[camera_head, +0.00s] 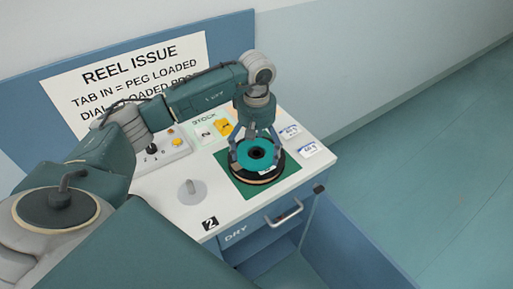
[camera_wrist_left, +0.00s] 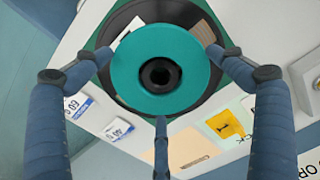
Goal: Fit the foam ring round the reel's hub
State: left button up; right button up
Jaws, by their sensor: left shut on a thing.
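The teal foam ring (camera_head: 246,156) is over the black reel (camera_head: 262,180) on the green mat (camera_head: 235,183). My left gripper (camera_head: 258,150) comes down from above with its fingers shut around the ring's edge. In the left wrist view the ring (camera_wrist_left: 135,80) lies between the fingers, roughly centred over the reel (camera_wrist_left: 120,20). A dark round part, seemingly the hub, shows through the ring's hole. I cannot tell whether the ring touches the reel or sits round the hub. My right gripper is not in view.
A grey disc with a short peg (camera_head: 191,192) stands left of the mat on the white cabinet top. A control box (camera_head: 160,150) and a yellow tag (camera_head: 223,127) are behind. Two white labels (camera_head: 308,150) lie at the right. A drawer handle (camera_head: 285,212) juts out in front.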

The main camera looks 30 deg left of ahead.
pick_arm(q)
jog(key=shift+f, duration=0.15)
jog(key=o, duration=0.5)
notch_tip(320, 180, up, 12)
jog(key=shift+r, duration=0.1)
dwell(0.6)
